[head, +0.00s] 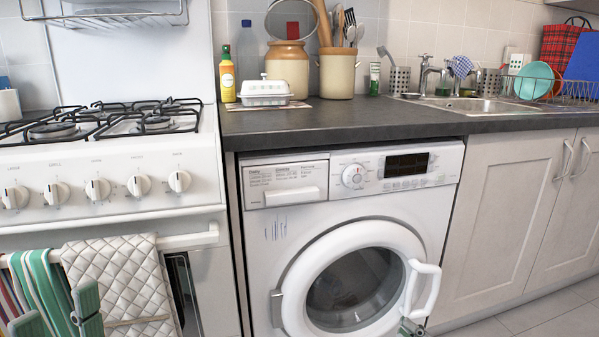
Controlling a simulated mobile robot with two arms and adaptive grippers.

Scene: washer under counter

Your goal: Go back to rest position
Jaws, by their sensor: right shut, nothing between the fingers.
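My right gripper (410,328) shows only in part at the bottom edge of the head view, just below the white handle of the washer door. It is shut and empty. I cannot tell whether it touches the door. Two green finger-like parts at the lower left look like my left gripper (58,318), spread apart with nothing seen between them. They are in front of the towels and cut off by the bottom edge. The white washer (405,183) stands under the counter, its round door (350,285) seen from the front.
The white stove (110,185) stands at the left, with a quilted cloth (120,275) and a striped towel (40,275) on its rail. The dark counter (330,122) carries jars and bottles. Cabinet doors (500,210) are at the right, above clear floor (550,322).

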